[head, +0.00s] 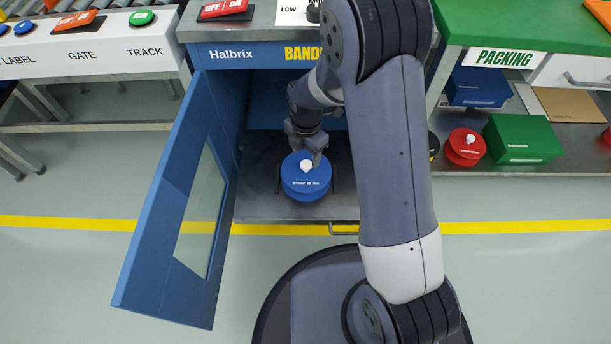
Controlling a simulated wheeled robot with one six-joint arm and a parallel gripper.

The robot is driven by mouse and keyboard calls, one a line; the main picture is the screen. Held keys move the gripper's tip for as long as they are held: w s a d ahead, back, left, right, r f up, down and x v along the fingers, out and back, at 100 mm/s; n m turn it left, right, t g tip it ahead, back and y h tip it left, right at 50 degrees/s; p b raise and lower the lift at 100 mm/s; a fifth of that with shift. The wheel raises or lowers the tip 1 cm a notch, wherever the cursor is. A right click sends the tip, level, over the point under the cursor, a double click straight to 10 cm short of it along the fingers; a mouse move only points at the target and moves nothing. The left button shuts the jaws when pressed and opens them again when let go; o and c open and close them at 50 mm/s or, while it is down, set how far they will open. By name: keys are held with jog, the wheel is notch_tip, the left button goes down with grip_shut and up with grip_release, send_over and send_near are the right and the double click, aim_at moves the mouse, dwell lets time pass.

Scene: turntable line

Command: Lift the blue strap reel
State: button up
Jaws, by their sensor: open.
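The blue strap reel (306,181) sits on the grey floor of the open blue cabinet, under the Halbrix machine. It has a white knob on top and a white label on its front. My gripper (307,157) reaches into the cabinet from above and behind the reel, with its fingers down around or just behind the white knob. I cannot tell whether the fingers touch the knob. The gripper is open. My arm hides the right part of the cabinet.
The blue cabinet door (185,215) with a window swings out to the left. A red reel (464,149), a green box (522,139) and a blue box (478,88) stand on the packing shelf at right. A bench with buttons (90,40) is at left.

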aim_at(306, 163)
notch_tip(306, 163, down, 4)
jog(key=shift+f+b, duration=0.2)
jog(key=shift+b, duration=0.8)
jog(key=shift+r, duration=0.1)
jog(key=shift+c, duration=0.5)
grip_shut()
